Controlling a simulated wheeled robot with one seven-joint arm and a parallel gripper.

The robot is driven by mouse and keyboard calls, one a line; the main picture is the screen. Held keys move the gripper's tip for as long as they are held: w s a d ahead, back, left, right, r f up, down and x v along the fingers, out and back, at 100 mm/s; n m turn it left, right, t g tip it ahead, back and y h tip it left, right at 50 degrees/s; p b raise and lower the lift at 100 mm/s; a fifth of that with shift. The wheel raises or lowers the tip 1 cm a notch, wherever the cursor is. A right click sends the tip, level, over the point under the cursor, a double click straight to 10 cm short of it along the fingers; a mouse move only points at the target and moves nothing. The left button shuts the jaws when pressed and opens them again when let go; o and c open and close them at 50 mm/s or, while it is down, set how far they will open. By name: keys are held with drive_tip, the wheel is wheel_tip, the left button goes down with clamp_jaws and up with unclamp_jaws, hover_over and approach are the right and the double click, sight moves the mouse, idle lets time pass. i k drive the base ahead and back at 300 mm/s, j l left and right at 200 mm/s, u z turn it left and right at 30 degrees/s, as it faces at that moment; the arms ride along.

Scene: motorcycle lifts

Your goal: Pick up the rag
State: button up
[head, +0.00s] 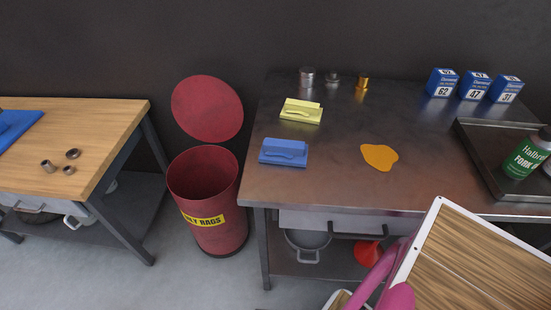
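No item is plainly marked as the rag. A yellow folded-looking piece (301,111) and a blue one (284,152) lie on the metal workbench (335,185), left of its middle; each has a raised ridge on its front. They could be folded rags, but I cannot tell for certain. A flat, glossy orange patch (380,157) lies to their right and looks like spilled liquid. My gripper is not in view, and nothing touches these pieces.
An open red bin (205,185) labelled for rags stands left of the workbench, its round lid (207,108) raised. A wooden table (100,140) is at left. Blue boxes (475,86), a metal tray (480,150) and a green bottle (526,157) occupy the workbench's right side.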

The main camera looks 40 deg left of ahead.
sight(278, 152)
drive_tip(key=l+u, duration=0.15)
drive_tip(key=u, duration=0.6)
drive_tip(key=j+u, duration=0.25)
drive_tip(key=u, duration=0.25)
drive_tip(key=j+u, duration=0.25)
drive_tip(key=u, duration=0.2)
